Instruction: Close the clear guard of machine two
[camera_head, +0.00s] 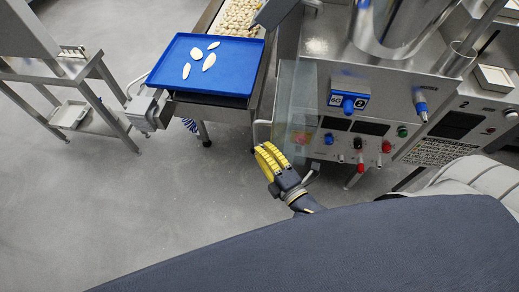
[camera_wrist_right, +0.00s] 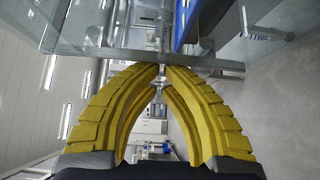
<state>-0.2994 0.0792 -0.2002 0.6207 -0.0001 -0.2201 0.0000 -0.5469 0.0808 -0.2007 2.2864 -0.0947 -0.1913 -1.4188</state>
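Machine two (camera_head: 350,82) stands at the upper right, with a blue number 2 tag on its front. Its clear guard (camera_head: 297,98) is a see-through panel at the left of the control front, standing out from it at an angle. The guard's metal handle (camera_head: 257,131) is on its left edge. My right gripper (camera_head: 266,150), with yellow ribbed fingers, is just below the handle. In the right wrist view, the fingertips (camera_wrist_right: 162,69) are together with nothing seen between them, close to the handle bar and clear panel (camera_wrist_right: 100,28). Contact is unclear. My left gripper is not in view.
A blue tray (camera_head: 222,80) with several pale pasta pieces sits on a conveyor left of the guard. Knobs and buttons (camera_head: 360,150) line the machine front, right of my gripper. A metal stand (camera_head: 85,75) is at the far left. The grey floor between is clear.

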